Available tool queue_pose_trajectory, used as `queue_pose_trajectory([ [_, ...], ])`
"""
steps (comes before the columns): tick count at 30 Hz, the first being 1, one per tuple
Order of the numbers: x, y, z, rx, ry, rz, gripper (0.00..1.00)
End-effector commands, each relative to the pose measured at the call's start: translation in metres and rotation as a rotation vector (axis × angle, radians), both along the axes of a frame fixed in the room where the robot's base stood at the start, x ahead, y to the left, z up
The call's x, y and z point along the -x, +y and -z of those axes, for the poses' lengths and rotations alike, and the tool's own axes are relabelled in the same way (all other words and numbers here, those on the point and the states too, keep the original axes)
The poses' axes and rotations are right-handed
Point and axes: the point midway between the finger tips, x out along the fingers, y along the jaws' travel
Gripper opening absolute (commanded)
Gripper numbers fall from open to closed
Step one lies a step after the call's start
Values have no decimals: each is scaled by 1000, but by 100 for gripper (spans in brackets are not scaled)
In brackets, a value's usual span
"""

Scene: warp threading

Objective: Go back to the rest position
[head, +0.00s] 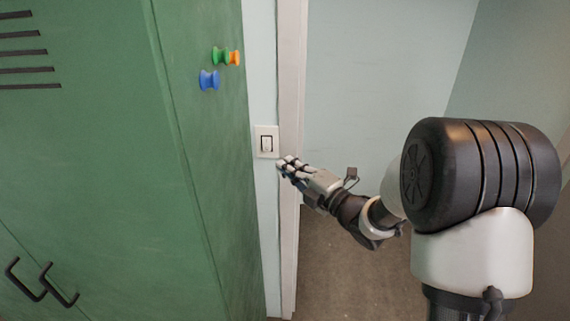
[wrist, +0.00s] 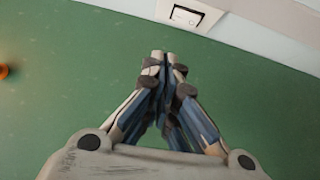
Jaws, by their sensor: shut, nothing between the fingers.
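My gripper (head: 283,163) is in the middle of the head view, at the end of my outstretched arm. It appears just right of and below a white light switch (head: 266,142) on the narrow wall strip. In the wrist view my gripper (wrist: 164,56) has its fingertips together, with nothing between them. The light switch (wrist: 186,16) shows past the fingertips at the top of the wrist view. I cannot tell the exact gap between fingertips and switch.
A green cabinet (head: 100,150) with black handles fills the left. Blue (head: 209,80), green (head: 220,56) and orange (head: 235,58) knobs are on its side. A white door frame (head: 291,100) stands beside the switch. Bare floor (head: 340,270) shows below my arm.

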Motion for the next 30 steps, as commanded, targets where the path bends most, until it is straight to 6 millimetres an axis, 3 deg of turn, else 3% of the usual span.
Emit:
queue_pose_trajectory([
  [10,-4,-9,-10,3,49,55,0],
  [14,-5,-40,-30,-20,200,219,0],
  [17,8,-75,-45,-87,361,399,0],
  [20,36,-111,-53,-194,526,585,0],
  [23,78,-141,-56,-330,689,764,0],
  [27,156,-169,-49,-558,919,996,0],
  [30,219,-175,-38,-729,1084,1142,0],
])
